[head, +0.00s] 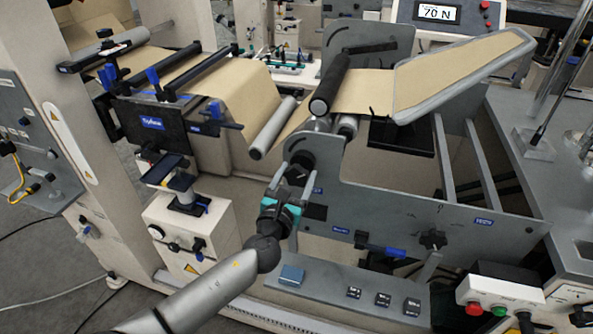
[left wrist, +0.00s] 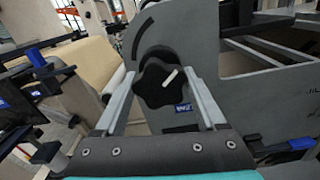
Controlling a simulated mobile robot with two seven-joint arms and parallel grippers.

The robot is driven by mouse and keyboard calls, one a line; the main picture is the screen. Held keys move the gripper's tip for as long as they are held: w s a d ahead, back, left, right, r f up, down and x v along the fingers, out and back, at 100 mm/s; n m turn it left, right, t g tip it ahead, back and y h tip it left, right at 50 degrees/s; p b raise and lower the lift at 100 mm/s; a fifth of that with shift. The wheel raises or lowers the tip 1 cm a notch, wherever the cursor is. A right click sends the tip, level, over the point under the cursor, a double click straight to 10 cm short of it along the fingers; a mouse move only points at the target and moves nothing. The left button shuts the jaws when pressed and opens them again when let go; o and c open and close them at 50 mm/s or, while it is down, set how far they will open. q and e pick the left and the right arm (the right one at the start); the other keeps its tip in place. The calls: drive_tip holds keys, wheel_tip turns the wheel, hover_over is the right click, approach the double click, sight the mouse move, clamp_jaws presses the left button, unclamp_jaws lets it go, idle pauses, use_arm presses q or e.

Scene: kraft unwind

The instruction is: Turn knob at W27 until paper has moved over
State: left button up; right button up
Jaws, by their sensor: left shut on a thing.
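A black lobed knob (left wrist: 155,86) with a white pointer mark sits on the grey side plate, beside a small blue label (left wrist: 183,108) too small to read surely. The pointer slants up to the right. My left gripper (head: 297,172) is shut on this knob, one finger on each side in the left wrist view (left wrist: 160,78). Brown kraft paper (head: 240,98) runs over rollers from the left, and more paper (head: 362,92) passes under a black roller (head: 330,78) to a tilted board (head: 462,72). My right gripper is not in view.
A second black knob (head: 432,239) and a blue-handled lever (head: 380,247) are on the plate's lower right. A button box (head: 500,295) stands lower right. A display (head: 438,13) reads 70 N.

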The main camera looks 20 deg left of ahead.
use_arm(q)
drive_tip(key=shift+m, duration=0.7)
drive_tip(key=shift+r+m+p, duration=0.1)
drive_tip(key=shift+m+p, duration=0.9)
drive_tip(key=shift+m, duration=0.2)
drive_tip(key=shift+m+p, duration=0.9)
drive_tip(key=shift+m, duration=0.8)
drive_tip(key=o, duration=1.3)
